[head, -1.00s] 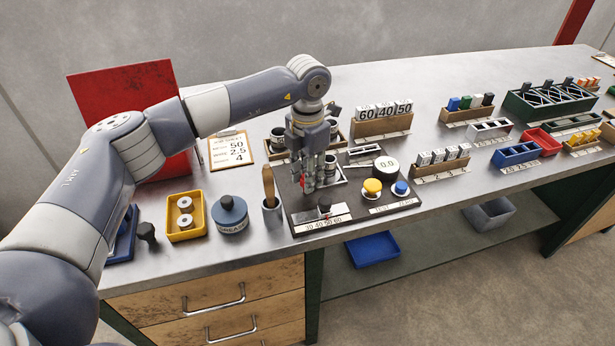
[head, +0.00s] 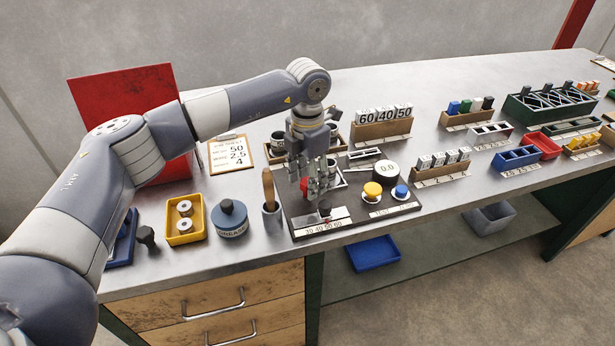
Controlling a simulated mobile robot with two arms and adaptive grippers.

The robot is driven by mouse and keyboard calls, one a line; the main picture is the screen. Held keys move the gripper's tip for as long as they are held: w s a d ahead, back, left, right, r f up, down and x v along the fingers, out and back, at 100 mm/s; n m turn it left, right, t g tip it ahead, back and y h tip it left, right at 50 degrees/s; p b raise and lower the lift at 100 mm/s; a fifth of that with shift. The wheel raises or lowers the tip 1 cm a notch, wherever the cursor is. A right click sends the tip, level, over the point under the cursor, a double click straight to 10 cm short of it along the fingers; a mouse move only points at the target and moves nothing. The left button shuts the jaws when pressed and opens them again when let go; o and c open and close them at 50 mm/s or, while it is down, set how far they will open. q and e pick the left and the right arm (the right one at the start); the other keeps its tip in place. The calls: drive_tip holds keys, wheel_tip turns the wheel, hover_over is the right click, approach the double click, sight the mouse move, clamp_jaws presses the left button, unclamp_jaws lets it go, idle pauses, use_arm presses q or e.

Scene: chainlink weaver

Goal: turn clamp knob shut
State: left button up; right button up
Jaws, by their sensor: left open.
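A dark board (head: 297,209) on the bench carries a pale scale strip marked 30 40 50 60 (head: 323,227), with a small black knob (head: 325,208) above it. The gripper hides part of the board's middle. Which part is the clamp knob is not clear. My right gripper is not in view.
On the board's right are a yellow button (head: 372,190), a blue button (head: 400,192) and a round 0.0 dial (head: 386,172). To the left stand a cup with a wooden-handled tool (head: 272,218), a grease pot (head: 230,220) and a yellow tray (head: 172,240).

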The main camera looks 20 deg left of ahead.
use_arm(q)
wheel_tip(320, 180, up, 12)
idle(0.5)
idle(0.3)
